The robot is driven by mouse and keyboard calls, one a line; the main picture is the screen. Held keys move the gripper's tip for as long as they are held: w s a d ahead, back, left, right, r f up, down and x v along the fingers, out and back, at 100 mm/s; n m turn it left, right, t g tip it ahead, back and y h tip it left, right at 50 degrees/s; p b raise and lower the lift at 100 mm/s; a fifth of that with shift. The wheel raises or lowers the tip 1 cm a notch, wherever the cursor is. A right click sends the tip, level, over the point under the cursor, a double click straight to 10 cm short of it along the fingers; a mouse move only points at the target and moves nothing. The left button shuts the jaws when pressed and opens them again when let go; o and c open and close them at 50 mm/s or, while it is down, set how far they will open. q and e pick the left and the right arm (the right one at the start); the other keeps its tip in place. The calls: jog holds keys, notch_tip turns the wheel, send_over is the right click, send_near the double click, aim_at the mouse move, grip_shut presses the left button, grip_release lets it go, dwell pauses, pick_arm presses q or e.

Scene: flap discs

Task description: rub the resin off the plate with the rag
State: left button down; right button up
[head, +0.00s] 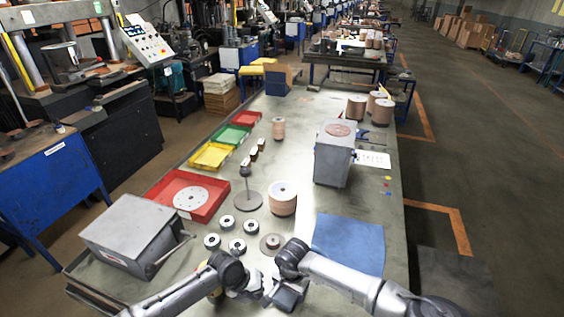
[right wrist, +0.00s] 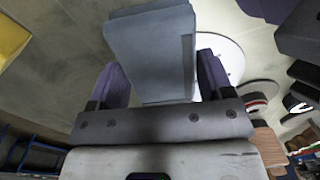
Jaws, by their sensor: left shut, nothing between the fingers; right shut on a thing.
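My right gripper (right wrist: 165,85) is shut on a grey-blue, block-shaped thing (right wrist: 152,45), seen between its fingers in the right wrist view. I cannot tell whether it is the rag. In the head view this gripper (head: 287,292) is low at the near edge of the table. My left gripper (head: 262,291) is shut and empty, close beside it and partly hidden. A pale round plate with holes (head: 187,198) lies in the red tray (head: 213,182). A reddish-brown round patch (head: 340,129) shows on top of the grey box (head: 331,160). Which surface carries resin is unclear.
A flat blue cloth or mat (head: 348,243) lies at the right. A drum with a white top (head: 283,200), a dark stand (head: 248,200) and several small ringed discs (head: 237,247) occupy the middle. A grey metal housing (head: 130,232) stands at left. Yellow (head: 211,156) and green (head: 233,136) trays lie behind.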

jog(key=shift+d+f, duration=0.15)
jog(key=shift+f, duration=0.05)
jog(key=shift+r, duration=3.7)
pick_arm(q)
jog(key=shift+r, duration=0.1)
jog(key=shift+r+p, duration=1.5)
jog(key=shift+r, duration=1.45)
pick_arm(e)
notch_tip(320, 180, up, 3)
jog(key=shift+r, duration=0.1)
pick_arm(q)
jog(key=v, duration=1.2)
